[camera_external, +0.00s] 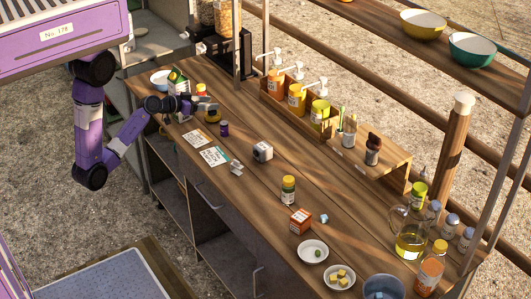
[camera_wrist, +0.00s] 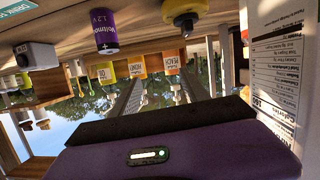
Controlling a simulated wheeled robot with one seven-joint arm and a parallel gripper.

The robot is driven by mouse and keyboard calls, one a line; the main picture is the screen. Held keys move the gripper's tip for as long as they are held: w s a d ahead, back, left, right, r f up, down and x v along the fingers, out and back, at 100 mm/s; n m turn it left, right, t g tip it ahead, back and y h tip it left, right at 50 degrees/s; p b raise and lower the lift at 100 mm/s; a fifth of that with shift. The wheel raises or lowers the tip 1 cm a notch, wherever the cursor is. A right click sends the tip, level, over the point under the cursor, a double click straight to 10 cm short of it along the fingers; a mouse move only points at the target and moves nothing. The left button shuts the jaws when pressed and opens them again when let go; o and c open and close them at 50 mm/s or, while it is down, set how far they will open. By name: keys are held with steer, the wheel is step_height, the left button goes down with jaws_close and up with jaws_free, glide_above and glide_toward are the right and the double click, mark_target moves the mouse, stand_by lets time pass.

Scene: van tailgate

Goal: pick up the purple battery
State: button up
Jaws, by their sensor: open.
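The purple battery (camera_external: 224,129) stands upright on the wooden counter, to the right of my gripper and a little nearer the front. In the wrist view, which is upside down, the purple battery (camera_wrist: 105,31) shows at the upper left with its "1.2 V" marking. My gripper (camera_external: 204,103) is low over the back left part of the counter, open and apart from the battery.
A yellow and black item (camera_external: 212,115) sits between my gripper and the battery. A green carton (camera_external: 178,82) stands close by; its label side (camera_wrist: 274,65) fills the wrist view's right edge. A white boxy item (camera_external: 263,151), printed cards (camera_external: 195,139) and a pump-bottle rack (camera_external: 297,106) are around.

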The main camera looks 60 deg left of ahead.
mark_target(225, 122)
steer(key=d+f+m+g+h, duration=0.1)
steer(key=d, duration=0.1)
steer(key=s+d+f+m+g+h, duration=0.1)
steer(key=d, duration=0.1)
steer(key=d+f+m+h, duration=0.1)
steer(key=d+m, duration=0.1)
steer(key=shift+s+f+g+h, duration=0.2)
steer(key=shift+f+g+h, duration=0.1)
steer(key=shift+g+h, duration=0.1)
steer(key=shift+w+d+f+m, duration=0.1)
steer(key=shift+d+f+m, duration=0.05)
steer(key=shift+m, duration=0.15)
steer(key=p+x, duration=0.1)
steer(key=x, duration=0.6)
steer(key=shift+w+f+p, duration=0.2)
steer(key=shift+p, duration=0.2)
jaws_close()
